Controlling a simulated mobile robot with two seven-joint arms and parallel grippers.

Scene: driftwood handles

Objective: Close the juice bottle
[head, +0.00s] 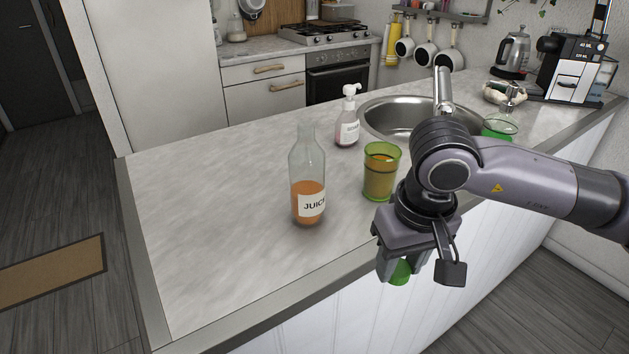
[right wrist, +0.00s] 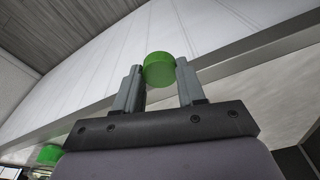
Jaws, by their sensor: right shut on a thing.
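The clear glass juice bottle (head: 308,180) stands upright on the counter in the head view. It is partly filled with orange juice, has a white label, and its top is bare. My right gripper (head: 402,268) is shut on a round green cap (head: 400,273), at the counter's front edge, to the right of the bottle and apart from it. In the right wrist view the green cap (right wrist: 159,69) sits between the two fingertips of the gripper (right wrist: 160,75). My left gripper is not in view.
A green-tinted glass with orange drink (head: 381,174) stands between the bottle and my right arm. A soap dispenser (head: 348,122) and the sink (head: 380,118) are behind. The counter left of the bottle (head: 205,220) is clear.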

